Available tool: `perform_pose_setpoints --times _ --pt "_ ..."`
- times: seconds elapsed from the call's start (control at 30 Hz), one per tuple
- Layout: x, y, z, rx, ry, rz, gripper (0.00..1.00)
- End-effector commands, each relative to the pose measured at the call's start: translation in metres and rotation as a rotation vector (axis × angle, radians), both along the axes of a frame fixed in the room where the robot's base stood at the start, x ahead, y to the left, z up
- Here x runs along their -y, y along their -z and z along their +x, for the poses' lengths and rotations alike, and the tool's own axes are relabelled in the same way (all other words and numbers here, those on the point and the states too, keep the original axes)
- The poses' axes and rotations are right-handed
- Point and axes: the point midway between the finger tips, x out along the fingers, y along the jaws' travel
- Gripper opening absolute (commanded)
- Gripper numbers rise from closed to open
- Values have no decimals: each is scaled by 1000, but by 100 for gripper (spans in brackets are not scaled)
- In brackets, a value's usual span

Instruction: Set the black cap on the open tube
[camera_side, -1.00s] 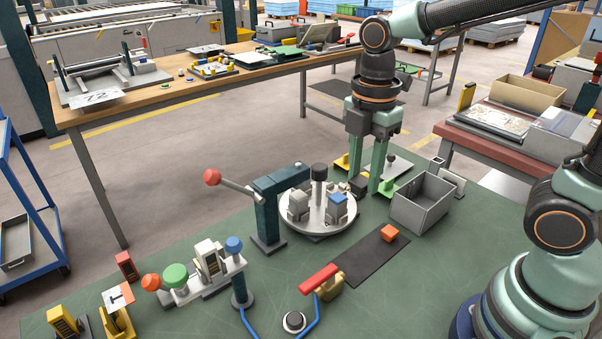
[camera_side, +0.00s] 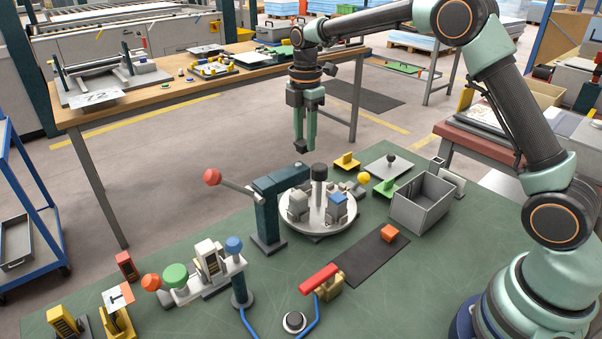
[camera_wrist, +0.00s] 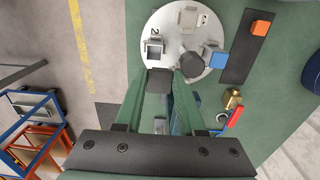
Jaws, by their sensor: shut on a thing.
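The black cap (camera_side: 302,146) is gripped between the fingertips of my gripper (camera_side: 303,139) in the side view, held in the air behind and above the round turntable (camera_side: 318,226). In the wrist view the cap (camera_wrist: 160,82) is a dark square block at the fingertips. There, an open-topped square grey tube (camera_wrist: 153,48) stands on the turntable near a "2", just beyond the cap and apart from it. A blue-topped tube (camera_side: 337,200) and a grey block (camera_side: 298,203) stand on the turntable's near side. Which piece is the open tube in the side view is unclear.
A black-topped post (camera_side: 319,172) rises from the turntable's middle. A dark green stand with a red-knobbed lever (camera_side: 212,177) is on its left. A grey bin (camera_side: 422,203), a black strip with an orange block (camera_side: 389,233), and a red-handled clamp (camera_side: 318,279) lie right and in front.

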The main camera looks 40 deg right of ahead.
Motion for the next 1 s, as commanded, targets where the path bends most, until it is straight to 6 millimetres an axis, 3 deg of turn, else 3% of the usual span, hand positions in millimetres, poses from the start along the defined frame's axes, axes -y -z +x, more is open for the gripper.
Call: perform_pose_setpoints --times 0.2,1.0 --pt "7 10 11 1 -1 0 0" --pt "7 68 11 0 0 0 0"
